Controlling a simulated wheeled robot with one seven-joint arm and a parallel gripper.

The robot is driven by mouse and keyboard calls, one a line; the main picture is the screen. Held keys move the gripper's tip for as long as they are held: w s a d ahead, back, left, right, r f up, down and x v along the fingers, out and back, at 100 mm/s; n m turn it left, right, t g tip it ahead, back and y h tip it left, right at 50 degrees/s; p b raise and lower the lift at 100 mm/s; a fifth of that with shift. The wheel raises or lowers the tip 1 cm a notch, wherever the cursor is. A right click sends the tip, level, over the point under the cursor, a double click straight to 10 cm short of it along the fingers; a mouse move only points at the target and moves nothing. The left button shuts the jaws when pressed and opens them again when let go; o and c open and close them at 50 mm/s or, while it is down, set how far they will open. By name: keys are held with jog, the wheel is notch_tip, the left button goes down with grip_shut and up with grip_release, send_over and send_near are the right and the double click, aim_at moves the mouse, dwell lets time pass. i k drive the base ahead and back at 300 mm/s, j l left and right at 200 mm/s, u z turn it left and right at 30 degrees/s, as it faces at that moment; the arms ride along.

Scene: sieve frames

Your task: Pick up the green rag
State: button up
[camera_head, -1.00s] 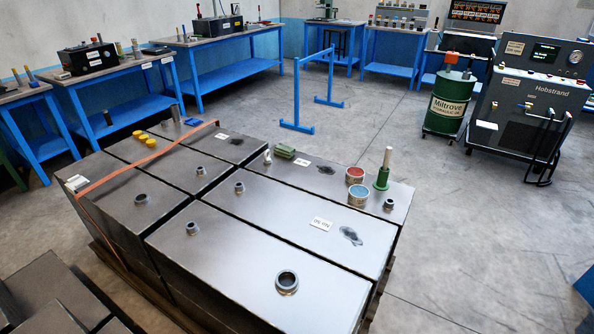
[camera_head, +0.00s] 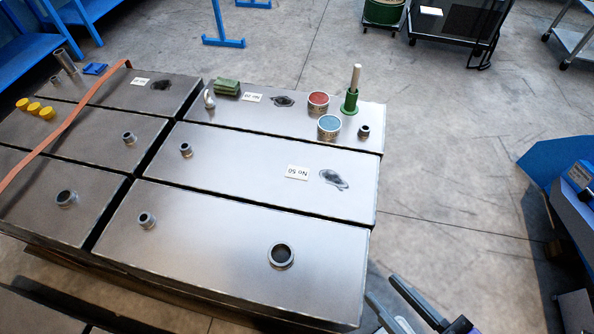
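The green rag (camera_head: 227,88) is a small folded green bundle. It lies near the far left corner of the back-right metal tank (camera_head: 355,104), just left of a white label. My gripper (camera_head: 391,297) comes into the bottom right of the picture, beside the near right corner of the tanks. Its two dark fingers stand apart with nothing seen between them. The gripper is far from the rag, towards the front right.
A small pale object (camera_head: 209,99) stands just left of the rag. A red-topped tin (camera_head: 318,103), a blue-topped tin (camera_head: 329,127) and a green-based post (camera_head: 350,101) stand to its right. Pipe stubs rise from the tanks. An orange strap (camera_head: 75,112) crosses them at left.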

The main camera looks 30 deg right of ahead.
aim_at(224, 87)
jog(key=k, duration=0.45)
jog(key=z, duration=0.4)
jog(key=k+z, duration=0.15)
jog(key=z, duration=0.3)
jog(key=l+z, duration=0.1)
jog(key=z, duration=0.3)
jog(key=i+z, duration=0.45)
jog(key=i, duration=1.8)
jog(key=i+u, duration=0.15)
jog(key=i, duration=1.7)
jog(key=i+l+u, duration=0.1)
jog(key=i, duration=0.8)
jog(key=i+u, duration=0.3)
jog(key=u, duration=0.15)
jog(key=i+u, duration=0.35)
jog(key=u, duration=0.15)
jog(key=i+l+u, duration=0.15)
jog(key=i+u, duration=0.15)
jog(key=u, duration=0.15)
jog(key=i+j+u, duration=0.1)
jog(key=u, duration=0.3)
jog(key=i+u, duration=0.2)
jog(key=u, duration=0.2)
jog(key=i+j+u, duration=0.1)
jog(key=u, duration=0.3)
jog(key=i+l+u, duration=0.1)
jog(key=i+u, duration=0.15)
jog(key=u, duration=0.15)
